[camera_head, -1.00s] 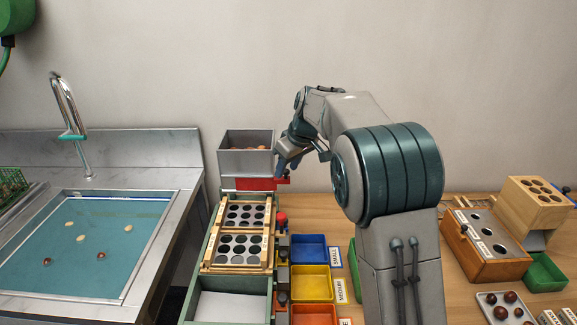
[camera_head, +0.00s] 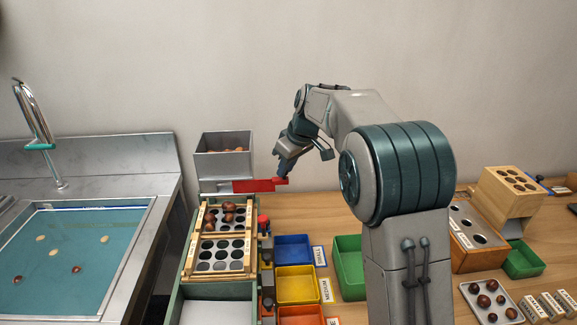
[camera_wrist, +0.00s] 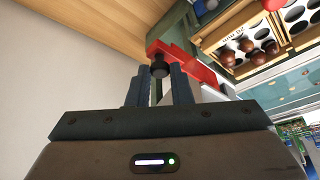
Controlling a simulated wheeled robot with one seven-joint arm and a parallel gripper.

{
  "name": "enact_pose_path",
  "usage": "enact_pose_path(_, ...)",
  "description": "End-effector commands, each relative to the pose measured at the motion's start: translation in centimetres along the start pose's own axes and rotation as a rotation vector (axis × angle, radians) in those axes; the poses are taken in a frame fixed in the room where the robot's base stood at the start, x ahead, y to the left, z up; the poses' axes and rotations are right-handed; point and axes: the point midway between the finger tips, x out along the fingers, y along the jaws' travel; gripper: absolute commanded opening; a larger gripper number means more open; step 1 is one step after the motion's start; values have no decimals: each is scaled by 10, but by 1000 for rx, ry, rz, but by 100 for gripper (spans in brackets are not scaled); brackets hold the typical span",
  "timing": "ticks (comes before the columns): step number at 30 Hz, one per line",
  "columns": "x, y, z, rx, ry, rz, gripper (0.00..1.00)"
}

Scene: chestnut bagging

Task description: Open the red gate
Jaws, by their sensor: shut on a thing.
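The red gate (camera_head: 254,186) is a flat red plate at the foot of the grey hopper (camera_head: 223,160). It sticks out to the right of the hopper. My gripper (camera_head: 281,176) is at the gate's right end, and its fingers are shut on the gate's dark knob. In the wrist view the knob (camera_wrist: 159,68) sits between the two blue fingers of my gripper (camera_wrist: 160,80), with the red gate (camera_wrist: 190,62) running off to the right. Brown chestnuts (camera_head: 230,208) lie on the upper holed sorting plate below the hopper, and more show inside the hopper.
Blue (camera_head: 293,249), yellow (camera_head: 297,285) and orange bins stand right of the sorter, with a green bin (camera_head: 349,262) beyond. A sink (camera_head: 75,250) with a few floating nuts is at the left. A wooden block (camera_head: 508,195) stands at the right.

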Motion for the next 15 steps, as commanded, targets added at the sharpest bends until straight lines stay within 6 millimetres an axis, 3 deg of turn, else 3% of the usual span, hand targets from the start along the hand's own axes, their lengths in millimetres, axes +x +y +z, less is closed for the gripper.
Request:
enact_pose_path(2, -1, 0, -1, -2, 1, 0, 0)
enact_pose_path(3, -1, 0, -1, -2, 1, 0, 27)
enact_pose_path(5, -1, 0, 0, -1, 1, 0, 41)
enact_pose_path(15, -4, 2, 1, 2, 1, 1, 41)
